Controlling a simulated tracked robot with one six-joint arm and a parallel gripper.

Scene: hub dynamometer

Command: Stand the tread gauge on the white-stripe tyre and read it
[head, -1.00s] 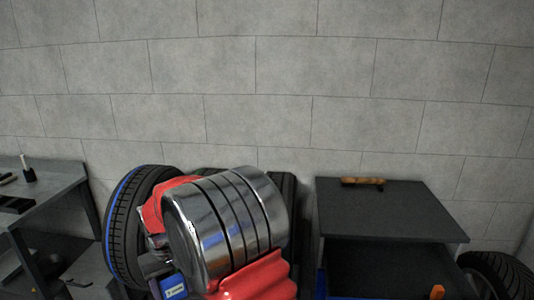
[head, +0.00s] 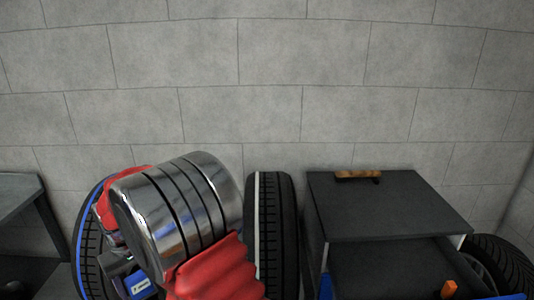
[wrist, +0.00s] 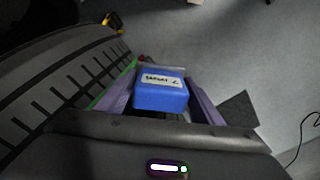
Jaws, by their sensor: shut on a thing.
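The white-stripe tyre (head: 272,235) stands upright against the wall in the head view, with a white line along the left of its tread. My gripper (wrist: 160,88) is shut on the tread gauge (wrist: 160,95), a blue block with a white label, between its two purple-grey fingers. The gauge (head: 139,285) also shows low at the left in the head view, below my arm. It is apart from the white-stripe tyre. I cannot read the label clearly, and the gauge's underside is hidden.
A blue-stripe tyre (head: 90,245) stands at the left, partly behind my arm.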

